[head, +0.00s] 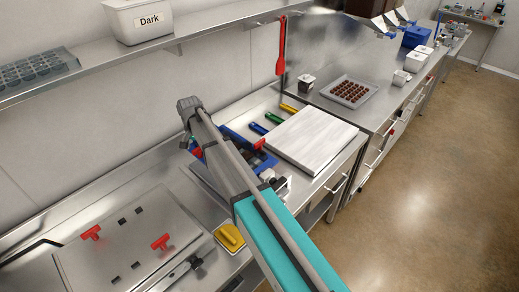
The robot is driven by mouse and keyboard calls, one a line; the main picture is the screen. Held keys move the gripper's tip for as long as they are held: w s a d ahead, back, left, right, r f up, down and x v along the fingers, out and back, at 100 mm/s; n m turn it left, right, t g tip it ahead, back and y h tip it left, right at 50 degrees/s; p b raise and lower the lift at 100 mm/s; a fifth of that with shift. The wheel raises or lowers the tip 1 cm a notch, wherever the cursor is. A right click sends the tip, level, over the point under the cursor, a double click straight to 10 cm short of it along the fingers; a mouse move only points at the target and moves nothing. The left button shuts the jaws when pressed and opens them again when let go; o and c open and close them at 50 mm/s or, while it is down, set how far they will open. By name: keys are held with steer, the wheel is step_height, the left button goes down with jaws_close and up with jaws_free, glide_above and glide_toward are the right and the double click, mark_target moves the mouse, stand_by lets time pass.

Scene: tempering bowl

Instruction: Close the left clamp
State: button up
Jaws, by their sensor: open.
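Two red T-shaped handles, which may be the clamps, stand on a flat steel panel (150,222) at the lower left: a left one (91,232) and a right one (160,241). I cannot tell whether either is open or closed. Beyond them, a cluster of blue, red and dark parts (263,162) lies on the counter, partly hidden by my arm, and I cannot tell whether it holds a clamp. My arm reaches from the bottom right up over the counter. No gripper fingers can be made out; the arm hides what is below its far end.
A white board (312,137) lies right of the cluster, with green and blue-handled tools by its left edge. A yellow item (229,237) sits near the front edge. A shelf (130,50) with a "Dark" bin (138,20) overhangs the back. A tray of chocolates (349,91) stands farther right.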

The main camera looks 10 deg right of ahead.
mark_target(198, 147)
steer(key=m, duration=0.6)
steer(key=shift+r+m+p, duration=0.3)
steer(key=shift+m, duration=0.1)
step_height(198, 147, up, 14)
steer(key=p, duration=1.4)
steer(key=s+d+f+n+b, duration=0.2)
steer(key=s+d+n, duration=0.7)
steer(key=s+d, duration=1)
steer(key=shift+d+t, duration=0.4)
steer(key=shift+d, duration=0.25)
steer(key=shift+s+f, duration=0.1)
steer(key=shift+f, duration=0.05)
